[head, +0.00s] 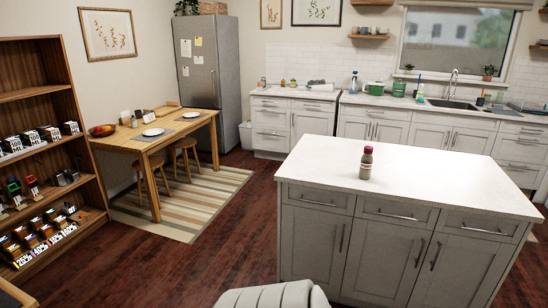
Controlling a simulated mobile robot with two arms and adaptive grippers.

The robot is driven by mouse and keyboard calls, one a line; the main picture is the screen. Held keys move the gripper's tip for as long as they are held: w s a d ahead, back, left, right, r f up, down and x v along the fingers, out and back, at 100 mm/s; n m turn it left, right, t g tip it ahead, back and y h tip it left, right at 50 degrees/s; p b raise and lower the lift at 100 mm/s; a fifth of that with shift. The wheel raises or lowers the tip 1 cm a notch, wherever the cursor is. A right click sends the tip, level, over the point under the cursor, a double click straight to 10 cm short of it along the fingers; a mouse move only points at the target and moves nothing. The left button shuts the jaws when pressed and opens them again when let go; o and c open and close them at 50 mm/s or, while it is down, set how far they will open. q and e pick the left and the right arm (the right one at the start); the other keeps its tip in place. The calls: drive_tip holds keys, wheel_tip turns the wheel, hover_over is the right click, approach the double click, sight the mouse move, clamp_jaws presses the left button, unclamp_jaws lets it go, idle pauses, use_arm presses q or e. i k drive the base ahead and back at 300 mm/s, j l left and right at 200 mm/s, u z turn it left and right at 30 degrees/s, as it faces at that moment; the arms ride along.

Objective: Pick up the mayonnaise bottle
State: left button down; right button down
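A small bottle (366,165) stands upright on the white top of the kitchen island (430,180), near its front edge. It has a brownish-grey body and a dark red cap. It is the only bottle on the island, but its label is too small to read, so I cannot tell if it is mayonnaise. Neither of my grippers shows in the head view.
Wooden shelves (40,88) with several small boxed goods stand at the left. A wooden table (150,138) with stools is at the back left. Dark wooden floor (215,225) lies open left of the island. A counter with a sink (450,104) runs along the back.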

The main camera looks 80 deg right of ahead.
sight(366, 160)
drive_tip(key=z, duration=3.4)
drive_tip(key=i+l+u, duration=0.3)
drive_tip(key=i+l, duration=0.9)
